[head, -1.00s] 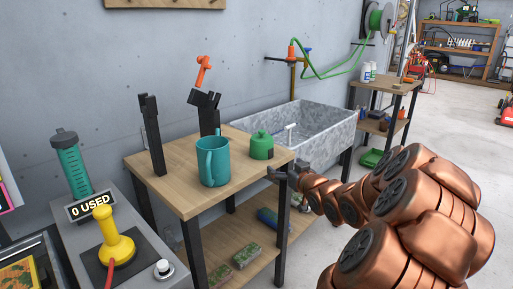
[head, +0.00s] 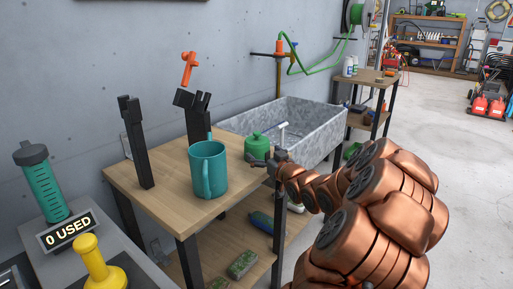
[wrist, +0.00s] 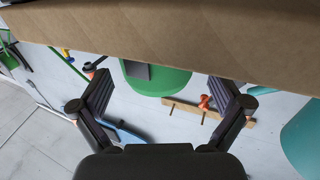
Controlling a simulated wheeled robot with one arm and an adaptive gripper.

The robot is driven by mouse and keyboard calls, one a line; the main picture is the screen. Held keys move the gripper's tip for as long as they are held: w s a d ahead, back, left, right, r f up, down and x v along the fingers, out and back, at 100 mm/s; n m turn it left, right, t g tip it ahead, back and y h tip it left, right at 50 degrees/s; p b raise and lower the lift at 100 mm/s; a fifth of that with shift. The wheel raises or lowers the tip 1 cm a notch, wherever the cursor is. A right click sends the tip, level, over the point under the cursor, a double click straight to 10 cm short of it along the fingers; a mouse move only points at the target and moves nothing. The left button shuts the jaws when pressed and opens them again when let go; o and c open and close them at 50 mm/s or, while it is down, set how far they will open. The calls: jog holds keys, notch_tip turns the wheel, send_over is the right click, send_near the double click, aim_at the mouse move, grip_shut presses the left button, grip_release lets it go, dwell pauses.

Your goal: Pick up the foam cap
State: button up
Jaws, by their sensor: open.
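A small green rounded piece with a knob on top (head: 257,148) stands on the wooden table (head: 150,187), near its right edge. It is the likeliest foam cap, though I cannot tell its material. My gripper (head: 264,163) is at the table's right edge, just right of and in front of the green piece. In the wrist view, which looks upside down, my gripper (wrist: 165,92) is open and empty. The green piece (wrist: 165,82) shows between and beyond the fingers, with a dark grey square on it. The table (wrist: 150,35) hides part of it.
A teal mug (head: 207,170) stands left of the green piece. Black upright hand-shaped stands (head: 137,145) are behind; an orange piece (head: 188,69) is above one. A grey sink (head: 300,125) lies beyond the table. A blue bottle (head: 260,222) lies on the lower shelf.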

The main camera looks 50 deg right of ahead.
jog(key=shift+d+x, duration=0.2)
jog(key=shift+x, duration=2.2)
jog(key=shift+r, duration=0.1)
jog(key=shift+c, duration=0.4)
jog(key=c, duration=0.9)
